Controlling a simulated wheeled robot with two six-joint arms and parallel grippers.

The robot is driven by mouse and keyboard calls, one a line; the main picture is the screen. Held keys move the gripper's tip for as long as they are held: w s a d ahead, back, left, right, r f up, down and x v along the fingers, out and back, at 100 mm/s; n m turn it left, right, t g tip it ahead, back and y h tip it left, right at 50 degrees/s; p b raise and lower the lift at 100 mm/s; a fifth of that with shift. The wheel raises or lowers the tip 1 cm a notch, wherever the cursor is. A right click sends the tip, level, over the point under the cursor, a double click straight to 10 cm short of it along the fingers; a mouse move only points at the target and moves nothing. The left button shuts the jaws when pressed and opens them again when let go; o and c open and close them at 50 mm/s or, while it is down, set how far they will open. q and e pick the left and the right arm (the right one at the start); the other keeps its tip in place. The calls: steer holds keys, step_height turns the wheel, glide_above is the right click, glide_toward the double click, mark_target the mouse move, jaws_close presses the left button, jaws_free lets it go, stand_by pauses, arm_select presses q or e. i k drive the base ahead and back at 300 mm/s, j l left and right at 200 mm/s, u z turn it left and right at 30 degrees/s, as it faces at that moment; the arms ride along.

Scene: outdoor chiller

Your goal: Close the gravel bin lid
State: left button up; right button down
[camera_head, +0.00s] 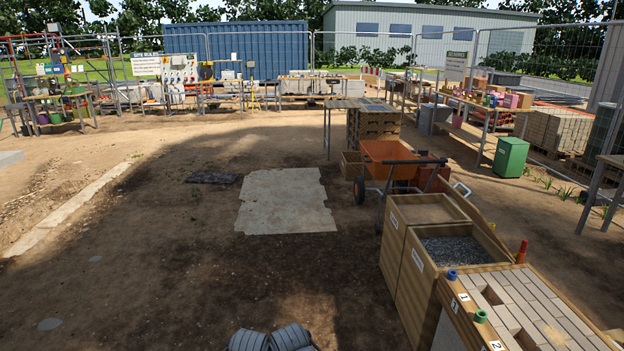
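The gravel bin is a wooden box (417,284) at the right, with a white label on its left side. It is open, and grey gravel (458,250) shows inside. A wooden board (484,224) rises along the right side of the bins and looks like a raised lid, seen nearly edge-on; I cannot tell how far it tilts. Neither of my grippers can be made out. Two grey ribbed shapes at the bottom edge are cut off, and I cannot tell what they are.
A second wooden bin (393,235) adjoins the gravel bin behind. A numbered paving table (535,305) with colored rolls stands in front. An orange wheelbarrow (392,158) and a green bin (510,157) stand beyond. Open dirt lies left of the bins, around a pale slab (285,200).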

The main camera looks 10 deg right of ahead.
mark_target(479, 213)
steer(key=i+l+z, duration=0.15)
steer(key=i, duration=0.35)
steer(key=i+l+z, duration=0.1)
steer(key=i, duration=0.45)
steer(key=i+l+z, duration=0.15)
steer(key=i, duration=0.4)
steer(key=i+l, duration=0.3)
steer(key=i+l+u, duration=0.1)
steer(key=i+l, duration=0.2)
steer(key=l, duration=0.2)
